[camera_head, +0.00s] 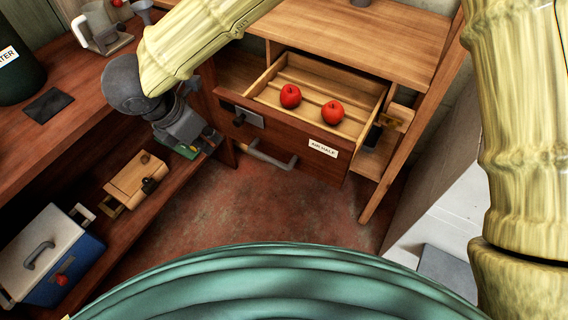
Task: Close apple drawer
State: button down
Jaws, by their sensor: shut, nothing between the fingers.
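The wooden drawer (335,147) stands pulled out of the desk-like cabinet, with its dark front facing me and a white label on it. Two red apples lie inside on the slatted bottom: one apple (290,96) at the left, the other apple (332,112) to its right. A grey bar handle (271,158) shows at the lower part of the front, and a grey metal fitting (241,115) sits at its upper left. My gripper (205,145) is shut and empty, left of the drawer front and apart from the handle. Its fingertips are small and hard to make out.
A long wooden bench (95,85) runs along the left with a jug (100,30) and a dark bin (15,70). On its lower shelf are a small wooden box (136,180) and a blue-and-white box (55,255). Reddish floor (290,215) lies open before the drawer.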

aim_at(299, 137)
jog(key=u, duration=2)
jog(key=k, duration=1.2)
jog(key=z, duration=1.55)
jog(key=i, duration=0.5)
jog(key=z, duration=0.05)
